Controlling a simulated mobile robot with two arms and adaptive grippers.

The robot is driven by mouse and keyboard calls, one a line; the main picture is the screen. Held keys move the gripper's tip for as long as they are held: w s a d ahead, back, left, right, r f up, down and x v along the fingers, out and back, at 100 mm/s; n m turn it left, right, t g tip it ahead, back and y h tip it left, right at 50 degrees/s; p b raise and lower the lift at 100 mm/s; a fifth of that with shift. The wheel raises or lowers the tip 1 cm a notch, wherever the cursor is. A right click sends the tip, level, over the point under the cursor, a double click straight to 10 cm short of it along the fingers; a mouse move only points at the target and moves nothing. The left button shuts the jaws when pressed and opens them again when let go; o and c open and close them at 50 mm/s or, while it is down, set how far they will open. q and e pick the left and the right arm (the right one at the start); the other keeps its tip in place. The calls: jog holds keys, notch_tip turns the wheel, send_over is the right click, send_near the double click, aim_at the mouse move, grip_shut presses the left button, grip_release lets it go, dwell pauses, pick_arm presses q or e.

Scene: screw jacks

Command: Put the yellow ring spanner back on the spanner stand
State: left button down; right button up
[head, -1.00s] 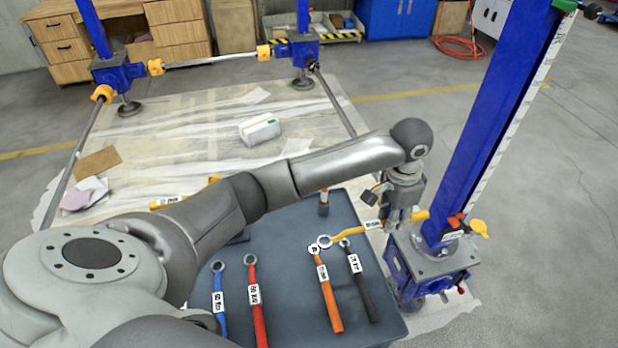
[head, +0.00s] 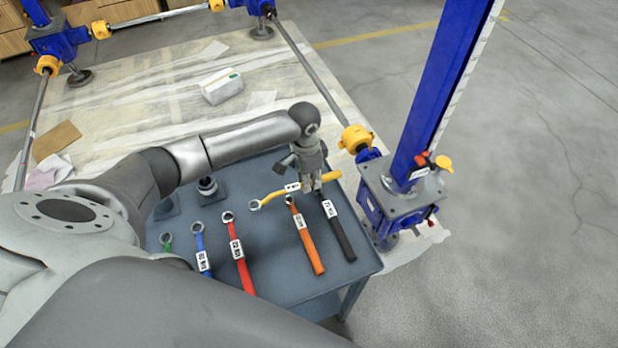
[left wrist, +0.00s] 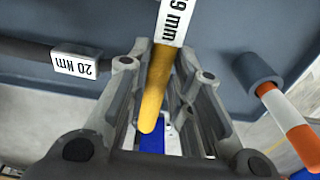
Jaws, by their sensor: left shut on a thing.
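The yellow ring spanner (head: 268,198) is in my left gripper (head: 314,186), which is shut on its handle. It lies crosswise above the far right of the grey cart top (head: 275,278), ring end to the left, handle end to the right. In the left wrist view, the yellow handle (left wrist: 156,88) with a white label runs between the fingers of the left gripper (left wrist: 158,75). I cannot tell which piece is the spanner stand; two dark holders (head: 207,188) stand at the cart's far left. My right gripper is out of view.
Green, blue (head: 201,252), red (head: 239,252), orange (head: 308,243) and black (head: 339,230) wrenches lie in a row on the cart. A blue screw jack (head: 395,200) stands close to its right. An orange-and-white rod (left wrist: 290,122) sits in a grey socket.

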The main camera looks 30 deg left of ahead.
pick_arm(q)
jog(key=shift+w+f, duration=0.1)
jog(key=shift+f, duration=0.25)
jog(key=shift+f, duration=0.25)
jog(key=c, duration=1.3)
grip_release()
jog(key=shift+r, duration=0.1)
jog(key=r, duration=1.2)
jog(key=shift+s+a+r, duration=0.2)
jog(key=shift+s+r, duration=0.1)
jog(key=shift+s, duration=0.05)
